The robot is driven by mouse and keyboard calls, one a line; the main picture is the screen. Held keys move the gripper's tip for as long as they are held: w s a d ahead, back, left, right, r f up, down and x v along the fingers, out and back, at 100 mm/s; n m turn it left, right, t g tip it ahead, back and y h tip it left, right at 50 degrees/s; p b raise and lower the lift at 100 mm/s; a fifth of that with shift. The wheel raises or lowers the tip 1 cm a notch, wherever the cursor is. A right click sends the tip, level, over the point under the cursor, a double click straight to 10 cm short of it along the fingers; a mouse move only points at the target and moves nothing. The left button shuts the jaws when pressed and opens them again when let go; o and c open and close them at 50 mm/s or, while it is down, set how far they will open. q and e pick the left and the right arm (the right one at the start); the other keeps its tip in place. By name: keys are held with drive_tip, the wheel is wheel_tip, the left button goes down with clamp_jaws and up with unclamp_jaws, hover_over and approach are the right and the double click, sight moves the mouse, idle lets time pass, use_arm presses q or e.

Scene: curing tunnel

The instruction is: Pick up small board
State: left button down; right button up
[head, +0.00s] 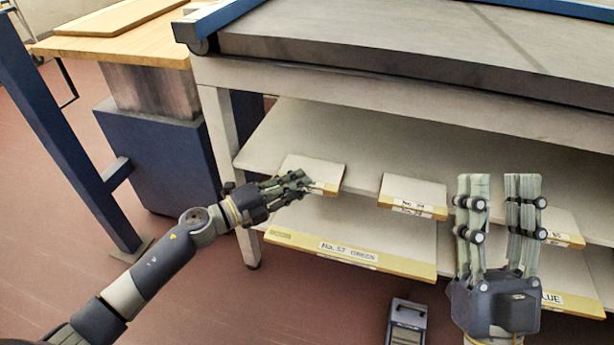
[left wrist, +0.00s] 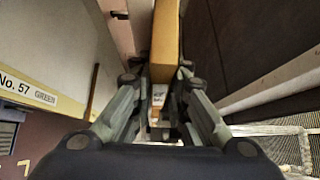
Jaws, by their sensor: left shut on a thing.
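A small board (head: 315,171) with a pale top and yellow edge lies on the upper shelf under the bench, at the left. My left gripper (head: 303,182) is at its front edge and shut on it. In the left wrist view the small board (left wrist: 164,45) stands edge-on between the fingers of my left gripper (left wrist: 158,90), with a white label near the fingertips. A second small board (head: 413,194) with a label lies further right on the same shelf. My right gripper (head: 499,180) is raised in front of the shelves, open and empty, its fingers pointing up.
A large board labelled "No. 57 GREEN" (head: 350,240) lies on the lower shelf. The bench (head: 380,95) overhangs the shelves. A blue and wooden stand (head: 160,150) is at the left. A grey case (head: 406,322) is on the floor.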

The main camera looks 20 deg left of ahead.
drive_tip(key=shift+w, duration=0.1)
use_arm(q)
drive_tip(key=shift+r, duration=0.15)
wheel_tip(320, 180, up, 3)
drive_tip(key=shift+r+p, duration=0.1)
drive_tip(key=shift+p, duration=1)
use_arm(e)
drive_tip(key=w+f+g+h, duration=0.3)
drive_tip(key=w+f+g, duration=0.35)
drive_tip(key=f, duration=0.45)
use_arm(q)
drive_tip(key=s+d+r+p, duration=0.1)
drive_tip(key=s+d+p, duration=0.3)
drive_tip(key=s, duration=1)
drive_tip(key=shift+s+d+r, duration=0.15)
drive_tip(key=shift+d+r, duration=0.1)
drive_tip(key=shift+d, duration=1.3)
use_arm(e)
drive_tip(key=s+d+f+g+h, duration=0.1)
drive_tip(key=s+d+f+g, duration=0.1)
drive_tip(key=f+g, duration=0.3)
drive_tip(key=s+d+f+g+h, duration=0.1)
drive_tip(key=s+f+g, duration=0.4)
drive_tip(key=f, duration=0.5)
drive_tip(key=shift+d+m+h, duration=0.3)
drive_tip(key=shift+d, duration=0.05)
drive_tip(key=shift+f, duration=0.1)
